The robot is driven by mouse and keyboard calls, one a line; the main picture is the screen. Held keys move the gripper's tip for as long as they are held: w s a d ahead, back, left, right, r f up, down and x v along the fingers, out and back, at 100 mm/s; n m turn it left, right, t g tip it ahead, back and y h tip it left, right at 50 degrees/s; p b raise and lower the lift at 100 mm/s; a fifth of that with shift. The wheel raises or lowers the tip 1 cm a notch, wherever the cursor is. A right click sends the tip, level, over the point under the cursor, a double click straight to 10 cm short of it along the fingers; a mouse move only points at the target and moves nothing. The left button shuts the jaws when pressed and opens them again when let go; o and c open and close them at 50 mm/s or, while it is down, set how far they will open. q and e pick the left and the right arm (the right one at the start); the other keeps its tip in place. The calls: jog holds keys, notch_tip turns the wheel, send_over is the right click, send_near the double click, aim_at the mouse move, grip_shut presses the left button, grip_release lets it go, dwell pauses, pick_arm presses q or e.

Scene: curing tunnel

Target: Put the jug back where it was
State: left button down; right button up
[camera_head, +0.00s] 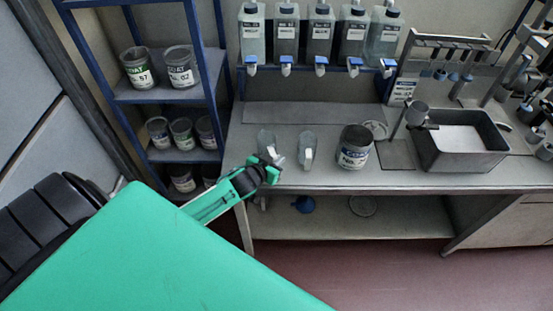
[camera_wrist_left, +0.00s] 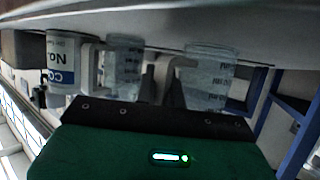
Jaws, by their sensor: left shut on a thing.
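Two clear measuring jugs are at the front left of the bench. The left jug (camera_head: 266,139) is at my left gripper (camera_head: 272,167), which is shut on its handle from the front. It also shows in the left wrist view (camera_wrist_left: 208,78), where the picture is upside down and the left gripper's dark fingers (camera_wrist_left: 162,82) meet the handle side. I cannot tell whether this jug touches the bench top. The right jug (camera_head: 307,148) stands upright beside it, apart from the gripper; it also shows in the left wrist view (camera_wrist_left: 122,68). My right gripper is not in view.
A labelled can (camera_head: 354,148) stands right of the jugs, with a round lid (camera_head: 376,129) behind it. A grey sink (camera_head: 461,149) lies further right. Several bottles with blue taps (camera_head: 320,36) stand above the bench. A blue rack (camera_head: 213,80) with cans is at left.

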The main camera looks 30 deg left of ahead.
pick_arm(q)
jog(key=shift+f, duration=0.1)
jog(key=c, duration=1.5)
grip_release()
jog(key=shift+r, duration=0.2)
jog(key=shift+s, duration=0.2)
jog(key=b+v, duration=0.2)
jog(key=v, duration=0.9)
jog(key=shift+s, duration=0.3)
